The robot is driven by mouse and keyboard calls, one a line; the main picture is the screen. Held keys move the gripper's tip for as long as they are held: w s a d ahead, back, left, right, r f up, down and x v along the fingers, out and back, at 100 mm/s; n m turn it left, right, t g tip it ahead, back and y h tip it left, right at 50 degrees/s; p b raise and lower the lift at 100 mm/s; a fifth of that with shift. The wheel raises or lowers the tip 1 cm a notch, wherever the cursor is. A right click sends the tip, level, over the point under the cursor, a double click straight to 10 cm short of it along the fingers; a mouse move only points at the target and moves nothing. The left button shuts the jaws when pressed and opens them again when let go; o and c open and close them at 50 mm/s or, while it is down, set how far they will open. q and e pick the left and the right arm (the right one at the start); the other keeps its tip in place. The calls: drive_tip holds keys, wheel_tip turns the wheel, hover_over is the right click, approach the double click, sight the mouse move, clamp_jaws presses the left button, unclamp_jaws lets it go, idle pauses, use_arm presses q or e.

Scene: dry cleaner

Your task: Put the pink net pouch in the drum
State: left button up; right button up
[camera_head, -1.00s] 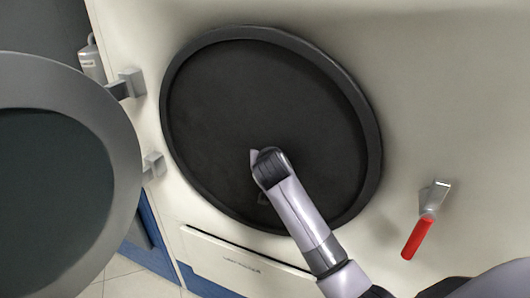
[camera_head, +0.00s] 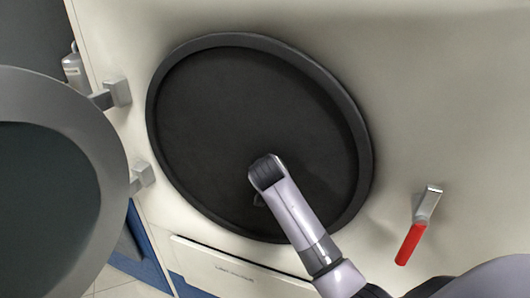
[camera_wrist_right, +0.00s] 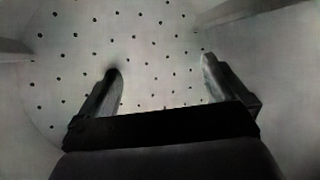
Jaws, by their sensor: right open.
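The drum shows in the head view as a dark round opening with a thick dark rim (camera_head: 364,150) in a cream machine front. My right arm reaches into the opening from the lower right, and its gripper is mostly hidden behind the wrist. In the right wrist view the drum's pale back wall (camera_wrist_right: 150,40), dotted with holes, lies ahead of my right gripper (camera_wrist_right: 160,78). Its two fingers are wide apart with nothing between them. The pink net pouch is not visible in either view. My left gripper is not in view.
The round grey door (camera_head: 110,150) stands open at the left on two hinges. A lever with a red handle (camera_head: 409,244) sticks out right of the opening. A bottle (camera_head: 75,70) stands behind the machine's left edge. Pale ribs show at the wrist view's sides.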

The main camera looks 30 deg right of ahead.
drive_tip(key=v, duration=0.7)
drive_tip(key=shift+r, duration=0.15)
idle(0.8)
